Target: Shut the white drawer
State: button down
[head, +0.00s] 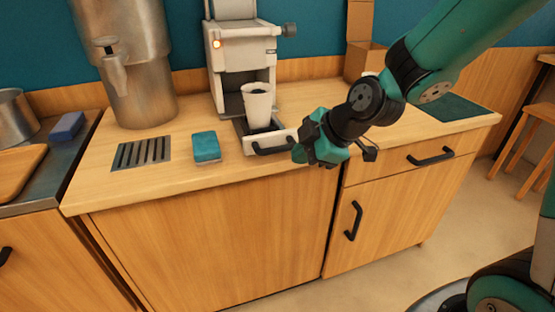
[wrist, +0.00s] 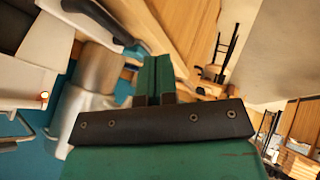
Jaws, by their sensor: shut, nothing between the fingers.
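The white drawer (head: 284,136) is pulled out from the base of the white machine (head: 238,62). It has a black bar handle (head: 271,147) on its front. A white cup (head: 258,106) with dark contents stands over the drawer. My gripper (head: 300,152) is just right of the drawer front, at the counter's front edge. The wrist view shows its two green fingers (wrist: 154,72) together with nothing held. The handle (wrist: 98,17) also shows in the wrist view, up and left of the fingertips. I cannot tell whether the gripper touches the drawer.
A teal sponge (head: 206,146) and a slotted drain (head: 142,153) lie left of the drawer. A metal dispenser (head: 140,80) stands behind them. An open cardboard box (head: 364,60) is at the back right.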

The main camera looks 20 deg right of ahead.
jog(key=w+a+f, duration=0.3)
jog(key=w+f, duration=0.1)
jog(key=w, duration=0.3)
jog(key=shift+p, duration=0.45)
jog(key=shift+w+f, duration=0.1)
jog(key=shift+a, duration=0.2)
jog(key=shift+d, duration=0.1)
